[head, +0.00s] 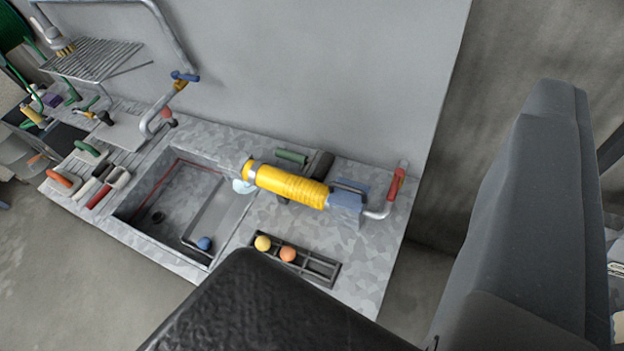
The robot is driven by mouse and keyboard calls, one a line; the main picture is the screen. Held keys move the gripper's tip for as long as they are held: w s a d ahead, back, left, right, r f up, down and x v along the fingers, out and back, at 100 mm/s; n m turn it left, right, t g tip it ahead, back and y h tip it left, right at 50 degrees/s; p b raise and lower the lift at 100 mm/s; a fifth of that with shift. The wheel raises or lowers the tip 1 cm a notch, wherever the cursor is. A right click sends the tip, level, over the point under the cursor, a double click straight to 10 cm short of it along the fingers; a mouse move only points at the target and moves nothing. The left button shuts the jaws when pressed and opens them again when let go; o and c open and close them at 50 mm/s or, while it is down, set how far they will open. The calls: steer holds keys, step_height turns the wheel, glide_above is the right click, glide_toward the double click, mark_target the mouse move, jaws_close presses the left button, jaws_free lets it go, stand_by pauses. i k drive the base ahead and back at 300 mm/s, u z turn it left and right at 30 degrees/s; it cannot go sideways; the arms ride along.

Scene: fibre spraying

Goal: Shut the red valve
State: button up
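The red valve handle (396,184) is at the right end of the worktop. A smaller red knob (168,118) sits by the pipe at the back of the sink. My gripper (402,170) shows as two large dark fingers, one at the bottom and one at the right. They are wide apart, with nothing held between them. The red handle appears in the gap between them, farther off and not touched.
A yellow ribbed cylinder (290,186) lies on the worktop (362,262). A sink (160,195) holds a blue ball (204,243). A black rack (318,266) holds a yellow and an orange ball. A grey wall (330,70) stands behind. Several hand tools lie at left.

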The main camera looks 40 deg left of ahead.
mark_target(399, 173)
steer(key=u, duration=0.35)
steer(key=k, duration=0.65)
steer(key=u, duration=0.35)
steer(key=i, duration=1.2)
steer(key=z, duration=0.4)
